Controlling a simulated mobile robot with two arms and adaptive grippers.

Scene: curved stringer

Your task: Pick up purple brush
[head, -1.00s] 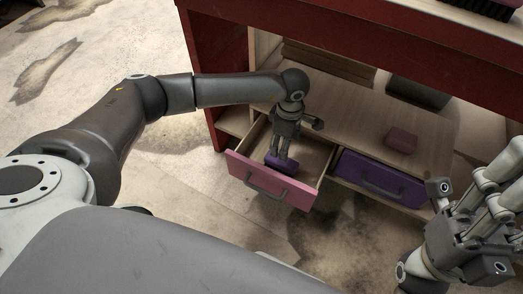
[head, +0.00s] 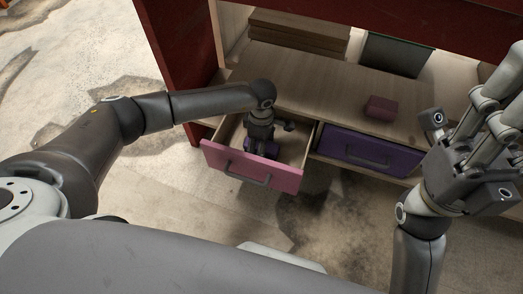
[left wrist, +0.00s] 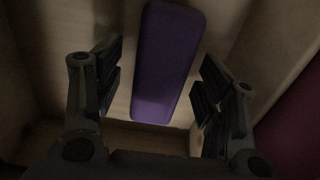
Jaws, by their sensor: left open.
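The purple brush (left wrist: 168,60) lies in the open pink-fronted drawer (head: 252,167). In the left wrist view it is a long purple block running away from the camera, between my left gripper's two fingers. My left gripper (left wrist: 160,86) is open, with a gap between the brush and each finger. In the head view my left gripper (head: 260,143) reaches down into the drawer and hides most of the brush. My right gripper (head: 499,95) is raised at the right edge, away from the drawer. Its fingertips are partly cut off, so its opening is unclear.
A closed purple drawer (head: 368,153) sits right of the open one. A dark reddish block (head: 380,107) lies on the wooden shelf (head: 310,85) above. The drawer walls are close around my left gripper. The floor in front is clear.

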